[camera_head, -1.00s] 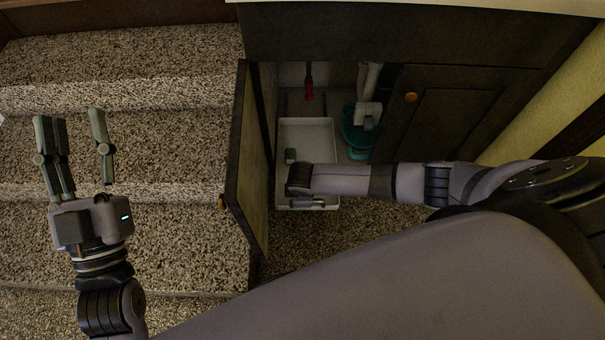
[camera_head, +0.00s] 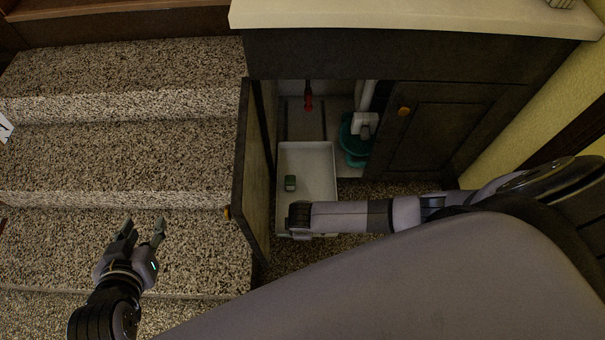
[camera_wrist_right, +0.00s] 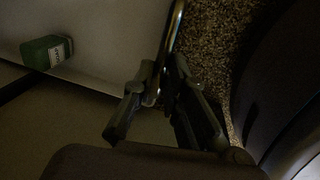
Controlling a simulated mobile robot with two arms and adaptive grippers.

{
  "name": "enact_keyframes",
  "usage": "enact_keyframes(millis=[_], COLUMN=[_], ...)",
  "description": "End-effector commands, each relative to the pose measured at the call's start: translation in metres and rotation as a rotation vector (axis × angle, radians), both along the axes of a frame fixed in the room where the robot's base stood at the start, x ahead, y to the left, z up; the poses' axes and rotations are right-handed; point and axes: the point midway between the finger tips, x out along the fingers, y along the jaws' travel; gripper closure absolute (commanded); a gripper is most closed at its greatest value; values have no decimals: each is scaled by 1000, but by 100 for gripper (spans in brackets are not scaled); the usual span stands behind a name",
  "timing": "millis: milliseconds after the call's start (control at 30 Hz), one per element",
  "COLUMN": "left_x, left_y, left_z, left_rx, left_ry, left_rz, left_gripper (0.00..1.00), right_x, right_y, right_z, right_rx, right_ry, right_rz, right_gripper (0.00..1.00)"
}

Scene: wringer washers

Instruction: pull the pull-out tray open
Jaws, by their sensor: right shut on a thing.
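The white pull-out tray (camera_head: 312,161) is partly out of the open cabinet, its front end past the cabinet's floor edge. A small green box (camera_head: 290,183) lies in it and also shows in the right wrist view (camera_wrist_right: 47,52). My right gripper is at the tray's front edge, largely hidden behind my wrist in the head view. In the right wrist view my right gripper (camera_wrist_right: 160,92) is shut on the tray's thin front rail (camera_wrist_right: 174,38). My left gripper (camera_head: 144,228) is open and empty over the carpeted steps.
The open cabinet door (camera_head: 243,165) stands close along the tray's left side. The closed right door (camera_head: 445,125) has a brass knob. A teal container (camera_head: 352,150) with white piping and a red-handled tool (camera_head: 308,102) are inside the cabinet. Speckled carpet steps (camera_head: 140,155) fill the left.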

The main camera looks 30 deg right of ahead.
Motion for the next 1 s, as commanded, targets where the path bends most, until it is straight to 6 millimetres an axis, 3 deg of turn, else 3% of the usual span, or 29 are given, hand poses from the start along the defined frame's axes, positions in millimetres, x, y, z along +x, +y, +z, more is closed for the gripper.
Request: enact_keyframes(millis=[467, 500, 700, 800, 1000], left_x=[-5, -5, -5, -4, -5], left_y=[2, 2, 2, 2, 2], left_z=[-5, -5, -5, -4, -4], left_rx=[8, 8, 8, 7, 7], left_ry=[32, 32, 31, 31, 31], left_rz=[2, 2, 3, 4, 3], left_gripper=[60, 60, 60, 60, 60], right_x=[-3, -3, -3, -2, -2], right_y=[1, 1, 1, 1, 1], right_z=[-1, -1, 0, 0, 0], right_rx=[1, 1, 0, 0, 0], right_ry=[2, 2, 1, 1, 0], right_rz=[1, 1, 1, 0, 0], right_gripper=[100, 86, 72, 67, 67])
